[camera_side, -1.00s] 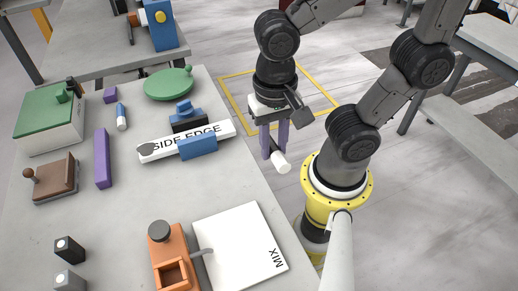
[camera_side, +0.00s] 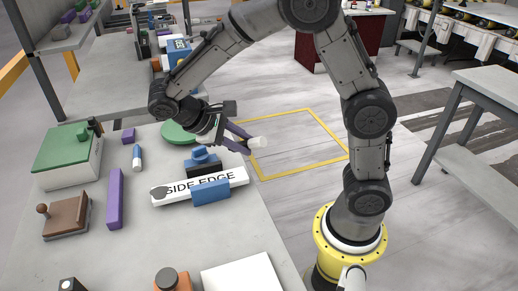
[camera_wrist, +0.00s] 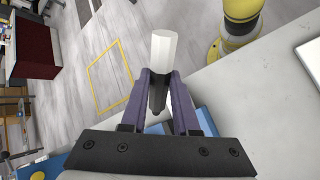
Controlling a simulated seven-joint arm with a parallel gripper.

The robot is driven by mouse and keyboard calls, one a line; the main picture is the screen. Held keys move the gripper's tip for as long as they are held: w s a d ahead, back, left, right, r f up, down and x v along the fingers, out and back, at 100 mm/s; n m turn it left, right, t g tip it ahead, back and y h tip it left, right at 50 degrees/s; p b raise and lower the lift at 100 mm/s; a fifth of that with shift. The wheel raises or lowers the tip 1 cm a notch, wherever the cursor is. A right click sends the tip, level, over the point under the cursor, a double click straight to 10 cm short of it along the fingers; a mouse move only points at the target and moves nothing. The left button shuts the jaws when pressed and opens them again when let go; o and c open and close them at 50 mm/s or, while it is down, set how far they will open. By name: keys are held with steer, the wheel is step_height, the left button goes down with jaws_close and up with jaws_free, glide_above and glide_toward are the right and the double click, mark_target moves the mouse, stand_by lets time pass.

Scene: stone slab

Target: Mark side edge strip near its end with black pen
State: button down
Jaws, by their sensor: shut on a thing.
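The white strip lettered SIDE EDGE (camera_side: 236,179) lies on the slab, held between a blue block (camera_side: 210,192) at its front and a dark block with a blue knob (camera_side: 201,156) behind. My gripper (camera_side: 240,140) has purple fingers pointing right, raised above and beyond the strip. It is shut on a pen (camera_side: 258,142). In the wrist view the pen (camera_wrist: 163,52) shows a white body and a dark part between my fingers (camera_wrist: 158,85). The pen is apart from the strip.
A green-topped box (camera_side: 68,155), a brown block with a knob (camera_side: 67,215), a purple bar (camera_side: 115,198) and a blue-and-white tube (camera_side: 137,157) stand left. A green disc (camera_side: 178,133) lies behind. A white panel (camera_side: 240,276) and orange holder (camera_side: 172,280) are in front.

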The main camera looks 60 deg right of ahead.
steer(key=shift+w+d+f+h, duration=0.1)
steer(key=shift+d+f+h, duration=0.2)
steer(key=shift+f, duration=0.35)
steer(key=shift+d+f+g+h, duration=0.15)
steer(key=shift+f+g+h, duration=0.15)
steer(key=shift+g, duration=0.3)
steer(key=shift+f, duration=2.75)
steer(key=shift+f, duration=0.65)
steer(key=shift+s+a, duration=0.25)
steer(key=shift+s, duration=0.65)
steer(key=shift+s+a, duration=0.2)
steer(key=shift+s, duration=0.7)
stand_by(1.5)
